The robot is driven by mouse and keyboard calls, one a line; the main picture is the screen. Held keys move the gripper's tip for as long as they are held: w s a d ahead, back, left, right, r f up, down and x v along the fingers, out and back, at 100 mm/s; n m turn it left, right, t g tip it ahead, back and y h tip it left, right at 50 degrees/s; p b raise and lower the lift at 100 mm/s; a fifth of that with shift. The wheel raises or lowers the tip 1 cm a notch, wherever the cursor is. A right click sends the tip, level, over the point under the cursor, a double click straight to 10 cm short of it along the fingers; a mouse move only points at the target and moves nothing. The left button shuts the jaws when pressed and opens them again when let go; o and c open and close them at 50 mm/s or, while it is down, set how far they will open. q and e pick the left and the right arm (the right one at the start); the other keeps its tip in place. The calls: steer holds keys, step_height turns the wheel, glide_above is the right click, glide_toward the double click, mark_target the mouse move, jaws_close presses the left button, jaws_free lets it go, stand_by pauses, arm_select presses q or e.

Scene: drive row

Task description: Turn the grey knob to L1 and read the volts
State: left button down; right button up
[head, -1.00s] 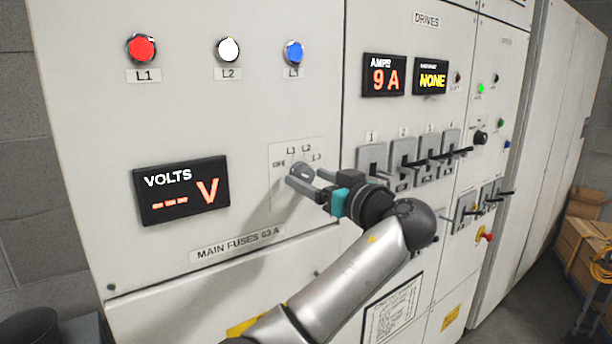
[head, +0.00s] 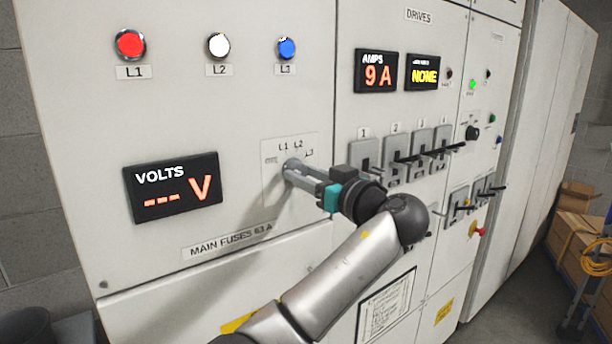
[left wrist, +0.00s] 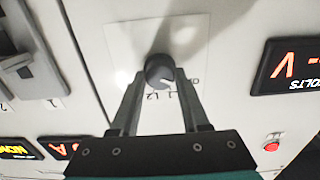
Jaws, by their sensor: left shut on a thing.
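The grey knob (head: 292,166) sits on a pale plate marked OFF, L1, L2 and L3 on the white cabinet. My left gripper (head: 290,173) is shut on the knob, hiding part of it in the head view. In the left wrist view the knob (left wrist: 158,68) lies between the fingertips. Its small white mark points to the lower right there, towards the OFF and L1 side; I cannot tell exactly which label it meets. The volts display (head: 171,187) shows three orange dashes and a V, with no number. My right gripper is not in view.
Red, white and blue lamps (head: 130,44) labelled L1, L2 and L3 are above. To the right are an amps display (head: 376,77) reading 9 A, a NONE display (head: 423,72) and several lever switches (head: 365,157).

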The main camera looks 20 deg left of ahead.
arm_select(q)
steer(key=shift+m, duration=0.3)
steer(key=m+p, duration=0.1)
steer(key=m, duration=0.2)
steer(key=shift+r+m+p, duration=0.1)
steer(key=shift+m+p, duration=1.1)
steer(key=shift+m, duration=0.9)
steer(key=shift+c, duration=2)
jaws_free()
